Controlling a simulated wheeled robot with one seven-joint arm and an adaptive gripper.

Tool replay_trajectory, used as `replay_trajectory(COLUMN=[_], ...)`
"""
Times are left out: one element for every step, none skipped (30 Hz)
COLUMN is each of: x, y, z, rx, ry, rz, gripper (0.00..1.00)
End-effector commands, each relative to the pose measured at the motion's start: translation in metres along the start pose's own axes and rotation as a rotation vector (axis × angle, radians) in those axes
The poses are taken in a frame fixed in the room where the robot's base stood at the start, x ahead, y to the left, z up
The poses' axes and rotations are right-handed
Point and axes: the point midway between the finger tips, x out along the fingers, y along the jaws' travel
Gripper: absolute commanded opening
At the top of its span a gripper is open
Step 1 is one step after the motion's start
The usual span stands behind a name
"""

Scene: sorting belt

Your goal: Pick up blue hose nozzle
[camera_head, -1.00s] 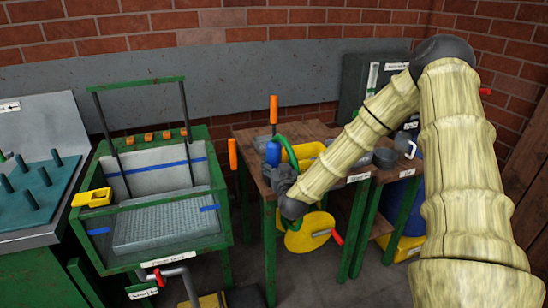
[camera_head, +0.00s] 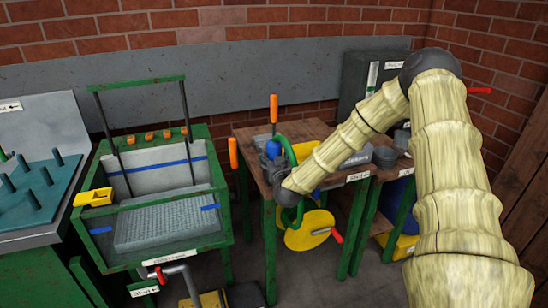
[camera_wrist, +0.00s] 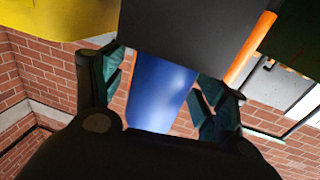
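The blue hose nozzle (camera_wrist: 158,92) shows in the wrist view as a smooth blue cylinder between my two fingers. Narrow gaps show beside it, so my gripper (camera_wrist: 160,80) looks open around it; contact is not clear. A dark block hides the nozzle's upper end in that view. In the head view, my gripper (camera_head: 272,160) is over the left part of the wooden table. A small blue patch shows at its tip, and my wrist and fingers hide most of the nozzle there.
The wooden table (camera_head: 251,140) carries an orange-handled tool (camera_head: 274,108), a green hose loop (camera_head: 286,146) and a yellow item (camera_head: 303,151). A green-framed washing station (camera_head: 220,215) stands to the left. A yellow disc (camera_head: 302,236) hangs below the table's front.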

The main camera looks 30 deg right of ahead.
Motion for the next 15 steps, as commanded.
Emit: replay_trajectory(x=[0.0, -0.0001, -0.0001, -0.0001, -0.0001, -0.0001, -0.0001, -0.0001, 0.0, 0.0, 0.0, 0.0, 0.0, 0.0, 0.0], y=[0.0001, 0.0001, 0.0001, 0.0001, 0.0001, 0.0001, 0.0001, 0.0001, 0.0, 0.0, -0.0001, 0.0, 0.0, 0.0, -0.0001], z=[0.0, 0.0, 0.0, 0.0, 0.0, -0.0001, -0.0001, -0.0001, -0.0005, -0.0004, -0.0005, -0.0005, -0.0005, -0.0005, -0.0007], rx=[0.0, 0.0, 0.0, 0.0, 0.0, 0.0, 0.0, 0.0, 0.0, 0.0, 0.0, 0.0, 0.0, 0.0, 0.0], ry=[0.0, 0.0, 0.0, 0.0, 0.0, 0.0, 0.0, 0.0, 0.001, 0.001, 0.001, 0.001, 0.001, 0.001, 0.001], rz=[0.0, 0.0, 0.0, 0.0, 0.0, 0.0, 0.0, 0.0, 0.0, 0.0, 0.0, 0.0, 0.0, 0.0, 0.0], gripper=[0.6, 0.54, 0.47, 0.41, 0.36, 0.29, 0.23, 0.2, 0.2, 0.2, 0.2, 0.2, 0.2, 0.2, 0.2])
